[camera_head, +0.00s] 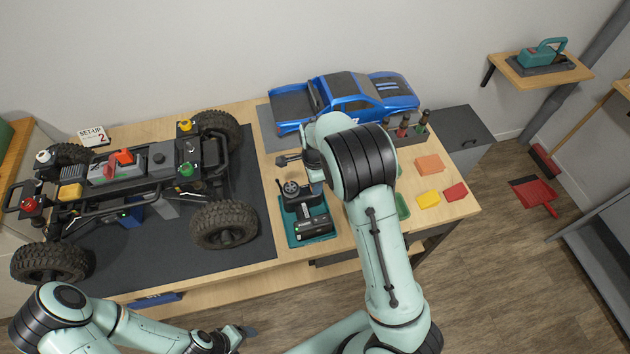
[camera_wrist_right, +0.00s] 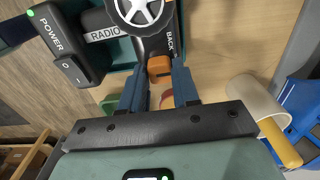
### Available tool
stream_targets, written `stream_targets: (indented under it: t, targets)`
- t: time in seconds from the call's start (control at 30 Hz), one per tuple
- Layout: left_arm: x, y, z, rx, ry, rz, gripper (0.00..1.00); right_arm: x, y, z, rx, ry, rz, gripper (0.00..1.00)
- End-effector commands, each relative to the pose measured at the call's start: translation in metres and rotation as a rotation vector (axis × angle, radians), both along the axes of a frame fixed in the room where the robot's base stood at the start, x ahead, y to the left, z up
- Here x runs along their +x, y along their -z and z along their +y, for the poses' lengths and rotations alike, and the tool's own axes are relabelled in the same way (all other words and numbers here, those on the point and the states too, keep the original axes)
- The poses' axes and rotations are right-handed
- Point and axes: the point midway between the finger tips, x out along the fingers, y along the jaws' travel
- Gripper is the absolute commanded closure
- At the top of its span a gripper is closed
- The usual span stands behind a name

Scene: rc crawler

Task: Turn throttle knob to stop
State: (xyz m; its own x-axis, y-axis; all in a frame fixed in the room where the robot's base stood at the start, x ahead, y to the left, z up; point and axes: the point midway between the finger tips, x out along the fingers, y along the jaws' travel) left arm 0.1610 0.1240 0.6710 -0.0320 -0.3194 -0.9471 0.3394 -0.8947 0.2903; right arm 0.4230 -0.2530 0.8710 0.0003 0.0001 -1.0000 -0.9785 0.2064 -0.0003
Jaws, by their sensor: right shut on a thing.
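The radio (camera_head: 301,197) is a black controller with a steering wheel (camera_head: 289,187), lying on a teal tray (camera_head: 292,236). In the right wrist view its silver-spoked wheel (camera_wrist_right: 140,10) is at the top, beside the labels RADIO and BACK. A small orange knob (camera_wrist_right: 160,68), apparently the throttle knob, sits just below the wheel. My right gripper (camera_wrist_right: 159,72) is shut on it, with a dark blue finger on each side. Its fingertips are hidden behind my arm in the head view. My left gripper (camera_head: 238,335) is low at the front, away from the radio; its opening is unclear.
A black power switch box (camera_head: 313,228) stands in front of the radio. The crawler chassis (camera_head: 150,165) fills the left of the bench on a dark mat (camera_head: 225,265). A blue truck body (camera_head: 345,95) is behind. Coloured blocks (camera_head: 428,165) and screwdrivers (camera_head: 404,128) are at right.

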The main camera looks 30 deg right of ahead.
Motion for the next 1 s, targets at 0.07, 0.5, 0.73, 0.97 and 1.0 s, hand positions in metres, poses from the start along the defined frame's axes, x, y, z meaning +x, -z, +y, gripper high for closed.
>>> stream_targets:
  t: [0.07,0.5,0.73,0.97,1.0]
  targets:
    - [0.000,0.000,0.000,0.000,0.000,0.000,0.26,0.000,0.000,0.000,0.000,0.000,-0.001,1.00]
    - [0.000,0.000,0.000,0.000,0.000,0.000,0.26,0.000,0.000,0.000,0.000,-0.001,0.000,0.43]
    - [0.002,-0.001,0.000,0.000,0.000,-0.002,0.26,0.001,-0.014,0.001,0.000,-0.004,-0.003,0.43]
    - [0.008,-0.007,0.000,0.000,0.000,-0.009,0.26,0.002,-0.063,0.001,0.002,-0.004,-0.006,0.43]
    - [0.009,-0.008,0.000,0.000,0.000,-0.010,0.26,0.002,-0.073,0.000,0.001,-0.003,-0.007,0.43]
